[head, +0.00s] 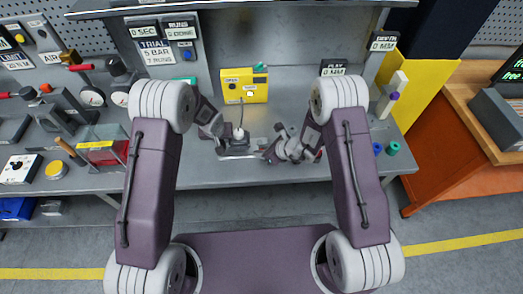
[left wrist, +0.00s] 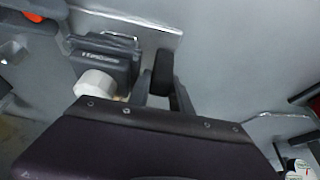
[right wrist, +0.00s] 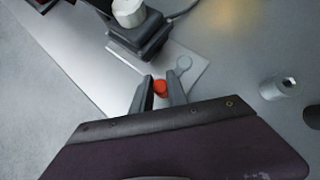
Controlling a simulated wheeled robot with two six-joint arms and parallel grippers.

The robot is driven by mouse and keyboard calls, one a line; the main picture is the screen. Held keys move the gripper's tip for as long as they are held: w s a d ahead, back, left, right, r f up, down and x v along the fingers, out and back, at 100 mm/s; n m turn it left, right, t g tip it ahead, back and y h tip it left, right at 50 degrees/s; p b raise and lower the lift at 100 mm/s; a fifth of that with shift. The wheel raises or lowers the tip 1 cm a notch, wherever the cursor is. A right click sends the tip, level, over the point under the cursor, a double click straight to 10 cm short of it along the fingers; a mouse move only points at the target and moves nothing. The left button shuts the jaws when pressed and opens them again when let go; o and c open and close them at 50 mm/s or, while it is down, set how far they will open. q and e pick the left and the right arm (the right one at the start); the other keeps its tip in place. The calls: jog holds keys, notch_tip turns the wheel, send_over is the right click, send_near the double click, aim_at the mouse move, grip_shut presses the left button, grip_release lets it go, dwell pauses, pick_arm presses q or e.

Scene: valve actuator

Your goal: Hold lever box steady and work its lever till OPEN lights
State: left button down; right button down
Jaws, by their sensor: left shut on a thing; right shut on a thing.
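The lever box (head: 240,147) is dark with a pale round knob on top, on a light metal plate on the bench. It shows in the left wrist view (left wrist: 103,60) and right wrist view (right wrist: 148,36). My left gripper (head: 219,137) is at its left side; in its wrist view its fingers close on a black upright grip (left wrist: 162,72). My right gripper (head: 270,152) is at its right; its fingers close around a red-topped piece (right wrist: 161,87) over the plate. How each piece joins the box is hidden. A yellow indicator box (head: 244,88) stands behind; its lamps are too small to read.
Gauges and tools (head: 95,96) crowd the bench's left. A clear red-based case (head: 103,151) sits at front left. Small green and blue pieces (head: 392,148) lie at right. A grey ring (right wrist: 280,88) stands right of the plate. Bare bench lies around the plate.

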jog(key=shift+d, duration=0.1)
dwell(0.7)
jog(key=n+g, duration=0.1)
jog(key=d+n+y, duration=0.1)
jog(key=shift+w+d+n+g, duration=0.15)
jog(key=shift+w+n+g, duration=0.15)
jog(key=shift+n+g, duration=0.1)
jog(key=d+n+g, duration=0.1)
jog(key=w+n+g+y, duration=0.1)
jog(key=n, duration=0.1)
jog(key=shift+d+n+g, duration=0.3)
jog(key=shift+d, duration=0.1)
jog(key=n+g, duration=0.1)
jog(key=d+n+g, duration=0.1)
jog(key=shift+w+n, duration=0.3)
jog(key=shift+w, duration=0.05)
jog(key=shift+w+d+n+g, duration=0.2)
jog(key=shift+w+n+g, duration=0.1)
jog(key=shift+n+g, duration=0.3)
jog(key=shift+w+d+n+g, duration=0.15)
jog(key=shift+w+n+g, duration=0.2)
jog(key=shift+n, duration=0.35)
jog(key=shift+s+d+g, duration=0.1)
jog(key=shift+g, duration=0.15)
jog(key=c, duration=1.3)
grip_release()
